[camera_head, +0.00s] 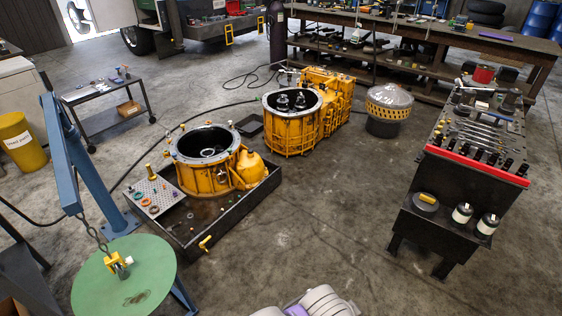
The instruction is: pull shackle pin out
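A yellow shackle (116,260) hangs at the lower left, at the bottom end of a grey chain (93,235). A small silvery piece (124,271) shows at its lower side; it may be the shackle pin, but it is too small to tell. The chain comes down from a blue hoist frame (70,160). The shackle appears in front of or just above a round green top (150,262); I cannot tell whether it touches it. Neither of my grippers is in view.
A yellow housing (196,180) stands in a dark tray (215,235), with more yellow housings (290,132) behind. A tool cart (440,205) stands at right, a long workbench (400,35) at the back. The floor (330,220) between tray and cart is clear.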

